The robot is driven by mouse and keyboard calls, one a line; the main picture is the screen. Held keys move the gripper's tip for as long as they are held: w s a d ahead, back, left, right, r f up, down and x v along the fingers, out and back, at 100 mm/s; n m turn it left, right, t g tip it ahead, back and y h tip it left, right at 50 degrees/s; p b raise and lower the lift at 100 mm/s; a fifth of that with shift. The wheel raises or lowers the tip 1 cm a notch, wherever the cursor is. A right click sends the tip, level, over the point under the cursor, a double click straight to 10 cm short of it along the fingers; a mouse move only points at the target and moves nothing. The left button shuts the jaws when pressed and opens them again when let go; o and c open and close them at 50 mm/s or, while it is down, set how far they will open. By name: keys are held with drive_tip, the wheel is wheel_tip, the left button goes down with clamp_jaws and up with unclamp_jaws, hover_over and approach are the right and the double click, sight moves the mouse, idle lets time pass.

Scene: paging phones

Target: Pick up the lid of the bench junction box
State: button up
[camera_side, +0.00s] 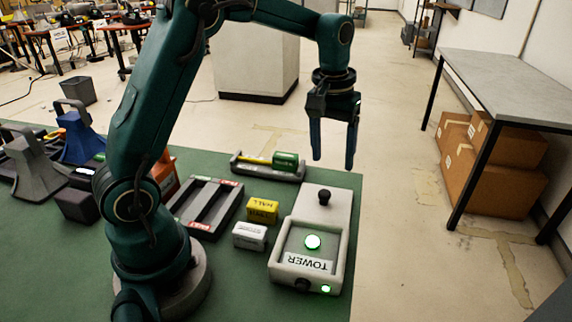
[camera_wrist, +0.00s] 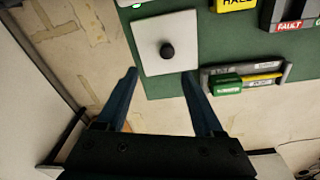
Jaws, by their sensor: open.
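The lid is a pale flat plate (camera_side: 338,205) with a black knob (camera_side: 324,197), directly behind the grey TOWER unit (camera_side: 276,262) in the side view. In the wrist view the lid (camera_wrist: 150,30) and its knob (camera_wrist: 167,51) are near the top centre. I cannot tell how the lid sits on the box below it. My gripper (camera_side: 332,160) is open and empty, its fingers pointing down, above the bench's far right end and apart from the knob. In the wrist view my gripper (camera_wrist: 160,73) has its fingertips just below the knob, one to each side.
Yellow (camera_side: 262,210) and white (camera_side: 250,236) blocks lie left of the TOWER unit. A dark slotted rack (camera_side: 207,204) is further left. A grey tray (camera_side: 247,173) holding a green block (camera_side: 285,160) lies behind. The green bench (camera_side: 225,285) ends just right of the lid.

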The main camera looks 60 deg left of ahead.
sight(325, 192)
drive_tip(key=shift+g, duration=0.6)
drive_tip(key=f, duration=0.6)
drive_tip(key=a+f, duration=0.1)
drive_tip(key=f, duration=0.2)
drive_tip(key=shift+f, duration=0.1)
drive_tip(key=shift+c, duration=0.3)
clamp_jaws()
